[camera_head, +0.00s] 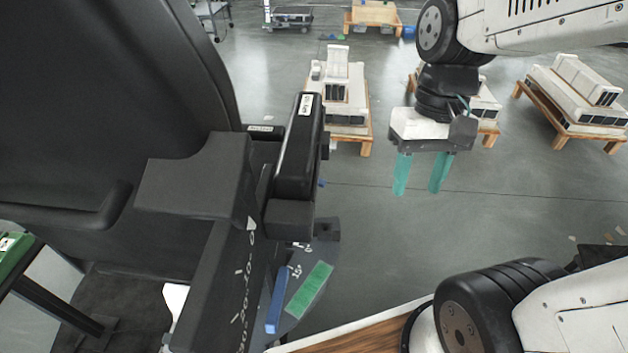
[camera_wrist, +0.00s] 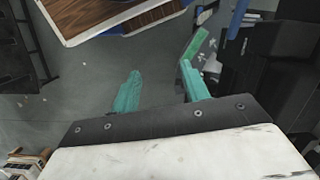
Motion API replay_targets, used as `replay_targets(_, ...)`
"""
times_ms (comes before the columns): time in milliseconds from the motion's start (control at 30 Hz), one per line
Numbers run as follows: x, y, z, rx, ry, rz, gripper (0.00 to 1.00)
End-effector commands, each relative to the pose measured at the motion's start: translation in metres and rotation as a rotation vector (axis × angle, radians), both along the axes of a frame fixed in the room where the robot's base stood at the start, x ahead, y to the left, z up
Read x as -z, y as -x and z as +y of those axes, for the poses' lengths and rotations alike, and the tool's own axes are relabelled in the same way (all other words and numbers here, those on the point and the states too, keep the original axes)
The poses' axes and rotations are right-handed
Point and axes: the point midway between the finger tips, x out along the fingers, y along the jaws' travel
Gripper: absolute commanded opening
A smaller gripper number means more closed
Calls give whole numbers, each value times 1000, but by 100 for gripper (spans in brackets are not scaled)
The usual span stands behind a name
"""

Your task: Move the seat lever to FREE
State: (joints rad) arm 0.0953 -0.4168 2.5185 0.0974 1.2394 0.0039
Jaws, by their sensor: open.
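A dark seat (camera_head: 90,110) fills the left of the head view. Low on its right side is a dark rounded plate (camera_head: 322,262) with white lettering too small to read. A narrow blue bar (camera_head: 277,300), which looks like the lever, lies beside a green patch (camera_head: 308,290) on this plate. In the wrist view the green patch (camera_wrist: 195,44) and blue bar (camera_wrist: 237,18) show near the top, beyond the right finger. My gripper (camera_head: 417,189) is open and empty, with teal fingers pointing down, right of the seat and apart from it. Its fingers also show in the wrist view (camera_wrist: 160,70).
A black armrest (camera_head: 298,150) and a dark scaled bar (camera_head: 232,285) stand beside the plate. A wooden-topped surface (camera_head: 350,340) is at the bottom. White units on wooden pallets (camera_head: 345,115) stand behind. Open grey floor (camera_head: 365,225) lies between seat and gripper.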

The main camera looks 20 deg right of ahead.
Motion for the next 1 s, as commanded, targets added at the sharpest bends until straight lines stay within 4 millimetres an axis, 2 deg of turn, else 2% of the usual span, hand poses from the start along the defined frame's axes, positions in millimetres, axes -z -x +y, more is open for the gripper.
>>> replay_targets(33,12,-7,2,33,-36,65,46)
replay_targets(367,78,-56,31,326,-346,411,46)
replay_targets(667,149,-118,53,696,-681,671,46)
replay_targets(867,212,-167,55,1002,-918,789,46)
replay_targets(1000,264,-203,47,1247,-1090,826,46)
